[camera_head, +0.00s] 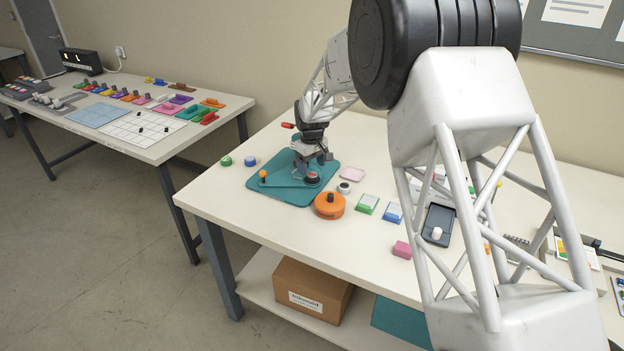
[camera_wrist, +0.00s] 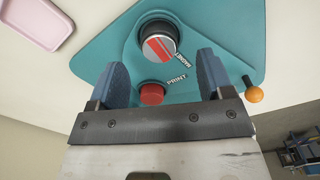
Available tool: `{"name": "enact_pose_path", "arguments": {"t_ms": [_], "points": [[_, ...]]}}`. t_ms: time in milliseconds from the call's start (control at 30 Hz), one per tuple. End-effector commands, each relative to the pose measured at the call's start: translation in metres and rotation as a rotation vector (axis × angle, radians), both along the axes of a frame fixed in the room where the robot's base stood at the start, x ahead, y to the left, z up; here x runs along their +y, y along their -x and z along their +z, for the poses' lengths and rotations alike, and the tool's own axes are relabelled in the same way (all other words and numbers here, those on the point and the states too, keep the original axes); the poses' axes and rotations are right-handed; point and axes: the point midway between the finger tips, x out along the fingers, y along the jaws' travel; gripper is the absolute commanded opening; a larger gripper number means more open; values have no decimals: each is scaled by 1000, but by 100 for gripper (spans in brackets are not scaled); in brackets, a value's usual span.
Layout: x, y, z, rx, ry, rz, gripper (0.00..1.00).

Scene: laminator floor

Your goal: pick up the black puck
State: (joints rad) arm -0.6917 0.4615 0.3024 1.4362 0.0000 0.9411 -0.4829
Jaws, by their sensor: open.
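In the head view my gripper (camera_head: 314,159) is low over the plate, just behind the piece. A red "PRINT" button (camera_wrist: 152,94) shows between the fingers.
An orange ball knob (camera_wrist: 254,95) stands at the plate's edge. A pink tray (camera_head: 352,174), a white round piece with a dark centre (camera_head: 344,188) and an orange disc with a black knob (camera_head: 330,206) are close by. Green (camera_head: 226,161) and blue (camera_head: 250,161) pieces stand left.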

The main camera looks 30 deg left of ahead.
Motion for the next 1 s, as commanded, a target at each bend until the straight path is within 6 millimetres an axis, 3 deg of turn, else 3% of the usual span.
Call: {"name": "enact_pose_path", "arguments": {"t_ms": [333,967,1000], "points": [[-1,0,-36,0,0,0,74],[-1,0,-39,0,0,0,74],[-1,0,-39,0,0,0,68]]}}
